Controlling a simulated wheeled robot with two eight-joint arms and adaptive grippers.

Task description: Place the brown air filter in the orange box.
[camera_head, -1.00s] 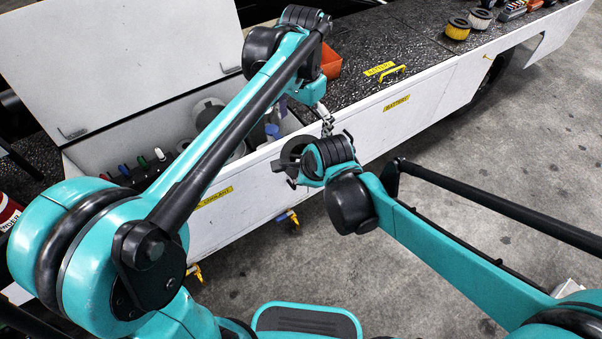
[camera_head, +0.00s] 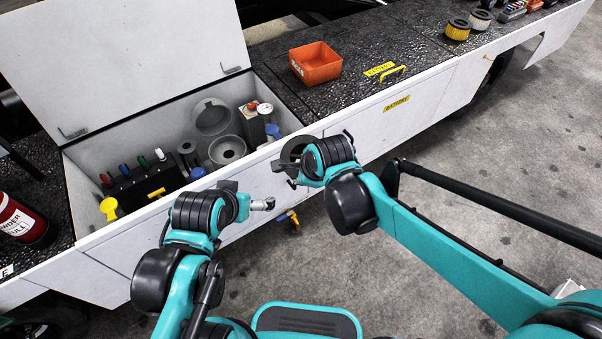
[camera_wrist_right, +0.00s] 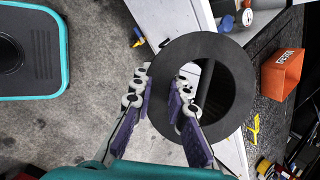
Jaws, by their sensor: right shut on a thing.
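In the head view this filter (camera_head: 290,146) is held by the loader's front wall, left of and below the box. Only its dark end face shows clearly, so I cannot tell its side colour. My left gripper (camera_head: 264,204) is empty near the front wall, its finger gap unclear.
An open compartment (camera_head: 88,240) holds bottles, a grey funnel and colored-top items; its white lid (camera_head: 130,60) stands raised. A yellow filter (camera_head: 457,30) and a pale filter (camera_head: 480,19) stand far right. A yellow handle (camera_head: 392,75) sticks up right of the box.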

